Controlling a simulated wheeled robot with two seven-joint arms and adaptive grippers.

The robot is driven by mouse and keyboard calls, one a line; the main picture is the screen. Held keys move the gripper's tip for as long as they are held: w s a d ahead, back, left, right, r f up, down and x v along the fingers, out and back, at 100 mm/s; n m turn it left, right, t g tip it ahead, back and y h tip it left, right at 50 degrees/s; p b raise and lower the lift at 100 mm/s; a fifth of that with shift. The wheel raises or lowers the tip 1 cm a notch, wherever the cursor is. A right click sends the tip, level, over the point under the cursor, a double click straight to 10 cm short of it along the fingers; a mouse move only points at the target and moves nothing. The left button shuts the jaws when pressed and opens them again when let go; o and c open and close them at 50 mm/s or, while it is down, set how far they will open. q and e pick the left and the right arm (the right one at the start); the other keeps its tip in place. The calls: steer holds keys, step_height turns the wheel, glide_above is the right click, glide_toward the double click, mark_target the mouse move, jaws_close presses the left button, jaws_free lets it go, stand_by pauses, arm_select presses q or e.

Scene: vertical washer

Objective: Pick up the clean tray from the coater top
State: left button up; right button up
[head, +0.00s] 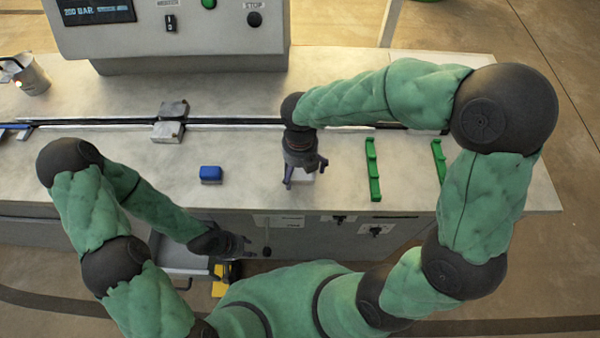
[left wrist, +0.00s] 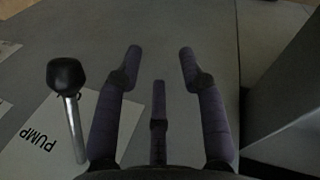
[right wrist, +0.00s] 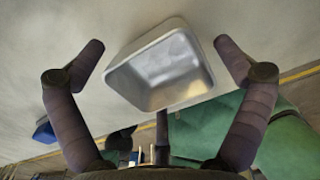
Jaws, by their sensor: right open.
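The clean tray, a small silvery metal tray (right wrist: 160,72), sits on the pale coater top (head: 95,170). In the head view, only part of the tray (head: 302,178) shows below my right gripper (head: 304,176). My right gripper is open; in the right wrist view, its fingers (right wrist: 158,48) stand on either side of the tray, apart from it. My left gripper (head: 240,245) is low at the front of the coater. In the left wrist view, its fingers (left wrist: 160,54) are spread and empty, beside a lever with a black knob.
A blue block (head: 211,174) lies left of the tray. Two green rails (head: 373,170) stand to the right. A slider block (head: 170,131) sits on the long track behind. A cup (head: 30,76) is at the far left. The pump lever (left wrist: 68,85) is close to my left gripper.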

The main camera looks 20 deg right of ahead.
mark_target(300, 175)
steer(key=shift+c, duration=0.3)
steer(key=c, duration=0.7)
steer(key=shift+r, duration=0.1)
steer(key=shift+r+p, duration=0.4)
steer(key=shift+r, duration=0.2)
step_height(300, 175, up, 2)
steer(key=shift+r+p, duration=0.2)
steer(key=shift+p, duration=0.5)
steer(key=s+r+p, duration=0.1)
steer(key=s+r, duration=0.2)
steer(key=s, duration=0.1)
steer(key=s+d+r+p, duration=0.1)
steer(key=s+r+p, duration=0.1)
steer(key=s, duration=0.3)
steer(key=s+r+p, duration=0.1)
steer(key=s+r, duration=0.3)
steer(key=s, duration=0.1)
steer(key=shift+d+r, duration=0.15)
steer(key=shift+d, duration=0.25)
